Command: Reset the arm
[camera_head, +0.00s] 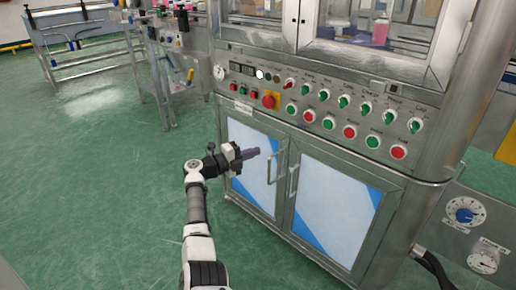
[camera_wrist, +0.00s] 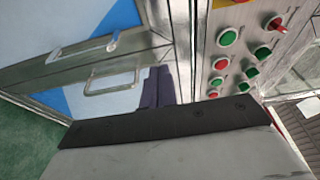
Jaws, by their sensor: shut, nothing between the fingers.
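My gripper (camera_head: 252,153) is at the end of my white and grey arm, in front of the lower cabinet doors of a metal machine (camera_head: 228,107). Its purple-grey fingers are together with nothing between them. In the wrist view the shut fingers (camera_wrist: 157,87) show above a dark plate, with the doors behind them. The fingers appear close to the door handles in the head view, but I cannot tell the exact gap.
The control panel has green and red buttons and a red knob (camera_head: 268,101). Two door handles (camera_head: 292,181) stick out from the doors. A gauge panel (camera_head: 465,214) is at the right. Green floor (camera_head: 90,190) at the left is clear. A metal conveyor frame (camera_head: 75,40) stands behind.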

